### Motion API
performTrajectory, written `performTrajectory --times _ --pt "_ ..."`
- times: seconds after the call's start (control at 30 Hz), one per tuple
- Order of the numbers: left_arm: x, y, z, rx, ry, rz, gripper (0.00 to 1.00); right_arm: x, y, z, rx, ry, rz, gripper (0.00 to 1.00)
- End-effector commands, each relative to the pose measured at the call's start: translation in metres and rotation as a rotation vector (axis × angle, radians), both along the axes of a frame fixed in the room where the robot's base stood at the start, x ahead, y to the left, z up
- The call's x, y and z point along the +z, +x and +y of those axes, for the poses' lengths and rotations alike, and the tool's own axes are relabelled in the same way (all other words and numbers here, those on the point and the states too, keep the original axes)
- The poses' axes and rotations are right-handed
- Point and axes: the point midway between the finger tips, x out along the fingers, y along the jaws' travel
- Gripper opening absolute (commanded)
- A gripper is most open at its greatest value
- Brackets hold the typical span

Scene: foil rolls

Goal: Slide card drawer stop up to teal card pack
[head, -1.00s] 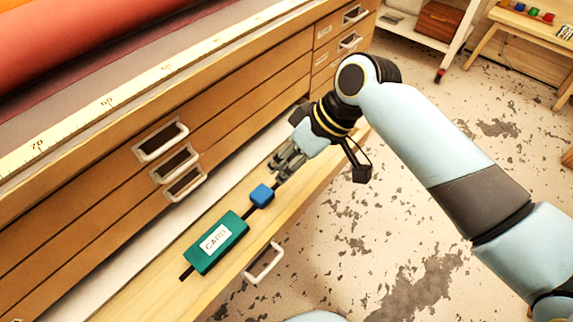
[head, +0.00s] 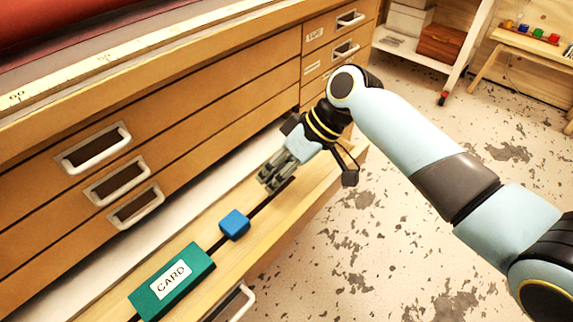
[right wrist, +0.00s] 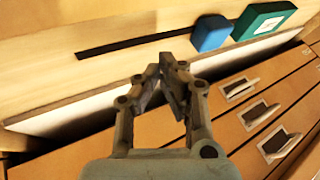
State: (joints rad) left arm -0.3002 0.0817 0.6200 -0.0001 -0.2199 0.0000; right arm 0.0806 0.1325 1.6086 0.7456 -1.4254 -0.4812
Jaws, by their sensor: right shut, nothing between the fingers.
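The blue card drawer stop (head: 234,224) is a small block on a dark slot in the pale wooden front of an open drawer. It also shows in the right wrist view (right wrist: 211,33). The teal card pack (head: 172,283), with a white CARD label, lies further along the same slot; it also shows in the right wrist view (right wrist: 263,20). A short stretch of slot shows between stop and pack. My right gripper (head: 270,184) is shut and empty, up the slot from the stop and apart from it, on the side away from the pack. My left gripper is out of view.
The open drawer (head: 290,209) extends from a wooden cabinet with white-framed handles (head: 94,147). A ruler (head: 102,60) runs along the cabinet top. A shelf with a brown box (head: 440,43) and a bench (head: 530,35) stand behind. The speckled floor (head: 400,230) is open.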

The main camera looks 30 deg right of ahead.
Motion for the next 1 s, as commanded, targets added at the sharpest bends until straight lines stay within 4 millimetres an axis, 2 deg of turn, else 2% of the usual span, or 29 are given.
performTrajectory --times 0.03,0.1,0.33,0.5,0.83,1.0 --pt "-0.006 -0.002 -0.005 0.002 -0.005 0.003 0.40 -0.011 0.002 0.007 -0.001 0.004 0.003 0.00" --pt "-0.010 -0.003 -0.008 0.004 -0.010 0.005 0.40 -0.022 0.005 0.015 -0.001 0.003 0.003 0.00" --pt "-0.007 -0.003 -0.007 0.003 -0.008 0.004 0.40 -0.018 -0.007 0.044 -0.001 0.002 0.000 0.00" --pt "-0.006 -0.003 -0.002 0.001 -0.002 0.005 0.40 -0.018 -0.010 0.050 -0.001 0.000 0.001 0.00" --pt "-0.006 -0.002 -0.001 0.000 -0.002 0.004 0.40 -0.018 -0.010 0.051 -0.001 0.000 0.001 0.00" --pt "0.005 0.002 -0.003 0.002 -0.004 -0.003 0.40 -0.015 -0.013 0.060 0.000 0.002 0.001 0.00"
